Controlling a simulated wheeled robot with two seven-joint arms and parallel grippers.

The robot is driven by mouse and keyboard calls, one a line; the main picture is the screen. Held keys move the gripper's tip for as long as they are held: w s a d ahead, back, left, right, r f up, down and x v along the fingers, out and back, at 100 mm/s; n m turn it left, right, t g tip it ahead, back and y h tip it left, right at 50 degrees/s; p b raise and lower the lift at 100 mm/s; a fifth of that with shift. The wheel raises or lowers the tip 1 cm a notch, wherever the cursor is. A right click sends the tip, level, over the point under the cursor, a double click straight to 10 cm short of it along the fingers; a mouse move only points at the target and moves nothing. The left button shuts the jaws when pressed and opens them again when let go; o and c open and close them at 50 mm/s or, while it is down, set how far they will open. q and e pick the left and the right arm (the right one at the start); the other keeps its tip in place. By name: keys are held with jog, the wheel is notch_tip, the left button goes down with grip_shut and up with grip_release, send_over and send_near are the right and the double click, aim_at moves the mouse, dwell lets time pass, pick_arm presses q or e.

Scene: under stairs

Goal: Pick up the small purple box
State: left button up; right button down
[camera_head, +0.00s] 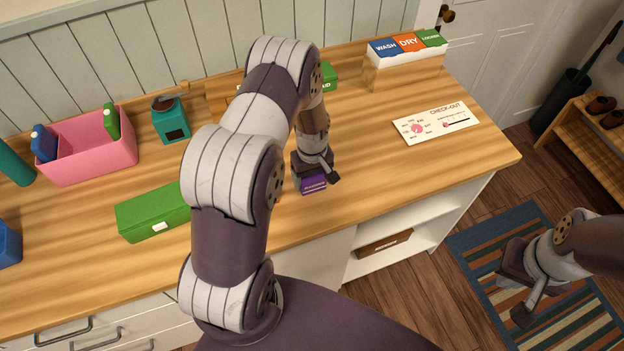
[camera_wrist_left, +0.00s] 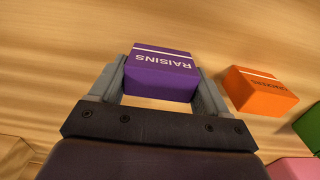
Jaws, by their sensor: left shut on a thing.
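The small purple box (camera_head: 314,186) is at the wooden counter, right of the middle. In the left wrist view the purple box (camera_wrist_left: 160,78) reads RAISINS and sits between the two grey fingers. My left gripper (camera_head: 316,174) is shut on it from above, with a finger on each side. I cannot tell whether the box touches the counter. My right gripper (camera_head: 522,288) hangs over the striped rug, away from the counter; its jaw opening is unclear.
An orange box (camera_wrist_left: 258,90) lies close to the right finger in the wrist view. A long green box (camera_head: 155,212), pink caddy (camera_head: 92,160), teal container (camera_head: 171,122), check-out card (camera_head: 436,123) and wash/dry box (camera_head: 404,70) stand on the counter (camera_head: 360,165).

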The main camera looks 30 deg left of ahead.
aim_at(313, 177)
pick_arm(q)
jog(key=shift+w, duration=0.15)
jog(key=shift+w+r, duration=0.1)
jog(key=shift+r, duration=0.1)
jog(key=r+b, duration=0.1)
jog(key=r, duration=0.1)
jog(key=s+r+b, duration=0.1)
jog(key=r, duration=0.1)
jog(key=shift+d, duration=0.2)
jog(key=s+d+r+b, duration=0.2)
jog(key=s+d+r, duration=0.4)
jog(key=s, duration=0.2)
jog(key=shift+s+d+r, duration=0.25)
jog(key=shift+s+r, duration=0.05)
jog(key=shift+s, duration=0.1)
